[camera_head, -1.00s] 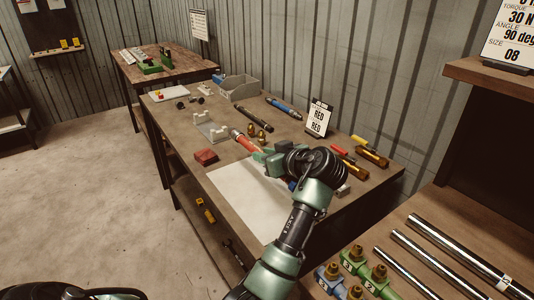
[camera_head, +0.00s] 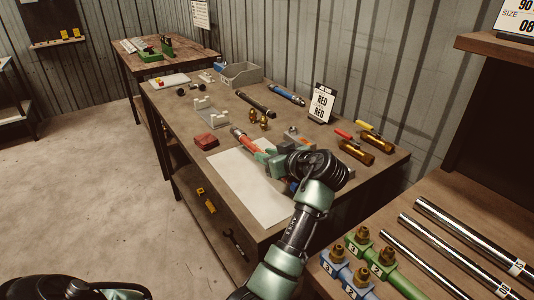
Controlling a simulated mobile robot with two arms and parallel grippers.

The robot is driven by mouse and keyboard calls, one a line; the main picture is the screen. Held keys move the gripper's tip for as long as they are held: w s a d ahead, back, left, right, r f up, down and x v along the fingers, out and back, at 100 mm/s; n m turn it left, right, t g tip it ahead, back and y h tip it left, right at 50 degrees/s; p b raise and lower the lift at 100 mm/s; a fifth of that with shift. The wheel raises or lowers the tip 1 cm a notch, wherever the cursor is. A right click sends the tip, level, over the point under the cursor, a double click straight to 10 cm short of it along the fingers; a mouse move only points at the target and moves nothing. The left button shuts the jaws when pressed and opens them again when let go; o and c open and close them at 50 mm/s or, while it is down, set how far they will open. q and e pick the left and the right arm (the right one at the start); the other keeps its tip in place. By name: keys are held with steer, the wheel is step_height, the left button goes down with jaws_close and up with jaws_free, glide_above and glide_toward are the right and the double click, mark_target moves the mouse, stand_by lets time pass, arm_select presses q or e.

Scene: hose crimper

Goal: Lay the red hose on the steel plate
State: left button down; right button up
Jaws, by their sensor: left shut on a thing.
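The red hose (camera_head: 246,143) with a dark grey end runs up and left out of my left gripper (camera_head: 268,157). The gripper's green fingers are shut on its lower right part. The rest of the hose is hidden by the gripper and wrist. I cannot tell how high the hose is above the bench. My right gripper is not in view.
A pale flat sheet (camera_head: 245,185) lies below the gripper on the bench (camera_head: 350,185). A dark red block (camera_head: 206,141) is to its left.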

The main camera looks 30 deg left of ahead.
arm_select(q)
steer(key=shift+f, duration=0.45)
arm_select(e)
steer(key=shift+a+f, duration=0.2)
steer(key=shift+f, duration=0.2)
